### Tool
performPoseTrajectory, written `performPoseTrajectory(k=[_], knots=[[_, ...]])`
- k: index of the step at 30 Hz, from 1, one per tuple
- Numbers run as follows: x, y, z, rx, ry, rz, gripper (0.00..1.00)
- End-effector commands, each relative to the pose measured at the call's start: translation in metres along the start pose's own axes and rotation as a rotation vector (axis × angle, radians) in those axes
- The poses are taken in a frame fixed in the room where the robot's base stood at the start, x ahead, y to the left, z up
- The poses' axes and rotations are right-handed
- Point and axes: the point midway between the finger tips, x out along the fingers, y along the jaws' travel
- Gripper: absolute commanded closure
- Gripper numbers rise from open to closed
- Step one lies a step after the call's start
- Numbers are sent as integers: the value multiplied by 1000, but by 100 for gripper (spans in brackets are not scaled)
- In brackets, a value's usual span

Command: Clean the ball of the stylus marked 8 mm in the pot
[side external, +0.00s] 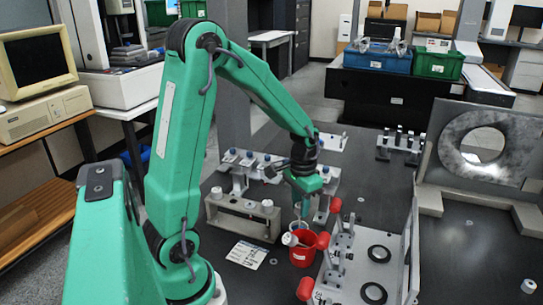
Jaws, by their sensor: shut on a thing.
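A red pot (303,251) stands on the dark table in the middle of the side external view, with a pale round piece at its left rim. My gripper (302,207) points down just above the pot. It is shut on a small thin thing, apparently a stylus, mostly hidden by the fingers. Its marking cannot be read, and I cannot tell whether its ball is inside the pot. A grey rack (240,222) with pale knobs stands left of the pot. A second rack (240,180) with blue-topped pieces stands behind it; no size marks are readable.
A grey fixture (345,245) with red knobs and black rings stands close on the pot's right. A white printed card (247,254) lies front left. A large grey plate with a round hole (430,160) stands at the right.

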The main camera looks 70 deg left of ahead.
Motion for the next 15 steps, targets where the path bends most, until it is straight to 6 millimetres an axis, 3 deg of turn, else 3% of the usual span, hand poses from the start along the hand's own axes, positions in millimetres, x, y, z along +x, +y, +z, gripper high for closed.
performPoseTrajectory(k=[15], knots=[[0,0,0,359,-1,0,92]])
